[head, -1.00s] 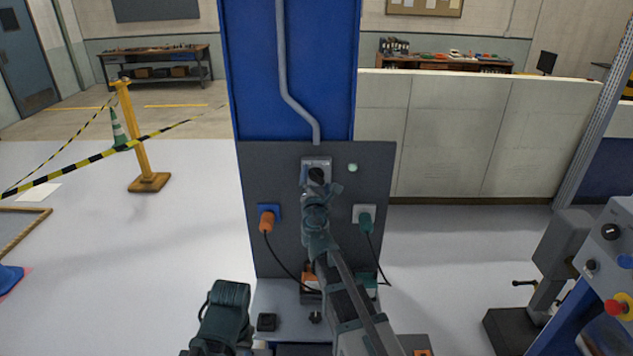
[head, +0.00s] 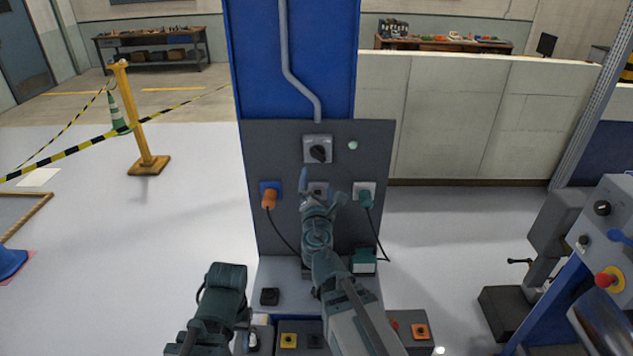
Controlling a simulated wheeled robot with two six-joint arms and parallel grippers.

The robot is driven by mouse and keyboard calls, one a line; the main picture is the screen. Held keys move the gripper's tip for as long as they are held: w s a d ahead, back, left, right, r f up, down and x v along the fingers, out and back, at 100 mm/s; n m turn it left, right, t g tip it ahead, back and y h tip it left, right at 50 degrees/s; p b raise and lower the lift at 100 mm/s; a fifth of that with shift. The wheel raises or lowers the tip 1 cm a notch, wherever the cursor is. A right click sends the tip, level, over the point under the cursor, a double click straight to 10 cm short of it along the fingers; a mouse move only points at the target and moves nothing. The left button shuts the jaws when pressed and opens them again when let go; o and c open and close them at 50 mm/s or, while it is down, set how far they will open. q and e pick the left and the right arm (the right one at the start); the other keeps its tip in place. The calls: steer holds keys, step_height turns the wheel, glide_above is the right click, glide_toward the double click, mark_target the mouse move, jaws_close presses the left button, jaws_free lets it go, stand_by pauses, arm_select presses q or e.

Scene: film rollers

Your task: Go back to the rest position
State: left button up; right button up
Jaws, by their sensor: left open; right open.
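My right gripper (head: 320,194) is open and empty in front of the dark panel (head: 283,148), below the rotary switch (head: 317,149). It stands clear of the switch knob in the picture and partly covers a grey fitting at mid-panel. My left arm (head: 222,293) is folded at the lower left, over the front of the bench; its gripper fingers do not show.
An orange plug (head: 269,198) and a green plug (head: 366,198) sit in panel sockets, with hanging black cables. Small button boxes (head: 289,340) line the front edge. A machine (head: 605,235) stands at the right. Barrier tape and a yellow post (head: 139,115) stand left. Floor between is clear.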

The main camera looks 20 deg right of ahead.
steer(key=s+a+f+m+g+b, duration=0.2)
steer(key=s+f+m+g, duration=0.3)
steer(key=f+m, duration=0.35)
steer(key=s+a+f+m+g+b, duration=0.1)
steer(key=s+f+m+g+b, duration=0.1)
steer(key=s+f+m+g, duration=0.6)
steer(key=s+a+f+m+g+y+b, duration=0.1)
steer(key=s+a+f+m+g+y, duration=0.2)
steer(key=s+a+f, duration=0.7)
steer(key=shift+s+a+f+g+y, duration=0.25)
steer(key=shift+s+a+g+y, duration=0.25)
steer(key=shift+s+a+g, duration=0.35)
steer(key=shift+m, duration=0.25)
